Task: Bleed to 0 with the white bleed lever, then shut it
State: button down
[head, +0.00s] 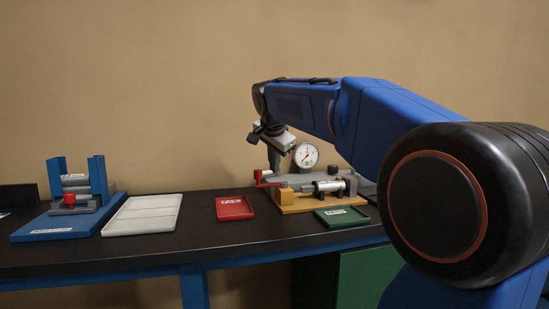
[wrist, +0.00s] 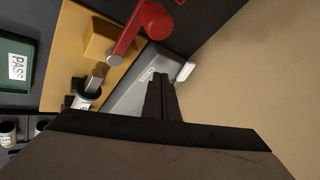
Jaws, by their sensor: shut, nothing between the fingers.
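The white bleed lever (wrist: 185,71) shows in the wrist view at the edge of the grey base (wrist: 126,97), just right of and beyond my fingertips. I cannot make it out in the head view. My gripper (wrist: 160,78) is shut and empty, its fingers together above the grey base and apart from the lever as far as I can tell. In the head view my gripper (head: 274,168) points down left of the round white gauge (head: 306,155). The gauge has a red needle, but its reading is too small to tell.
A red lever (wrist: 126,38) with a round knob lies close by on the wooden fixture (head: 290,208). A white tray (head: 143,214) and a blue stand (head: 55,226) are further left.

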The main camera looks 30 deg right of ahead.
jog(key=x, duration=0.4)
jog(key=shift+w, duration=0.35)
jog(key=shift+w+a, duration=0.2)
jog(key=shift+w, duration=1.5)
jog(key=shift+w+a, duration=0.35)
jog(key=shift+w, duration=0.35)
jog(key=shift+w+a, duration=0.3)
jog(key=shift+w, duration=0.45)
jog(key=shift+r, duration=0.1)
jog(key=shift+w, duration=0.1)
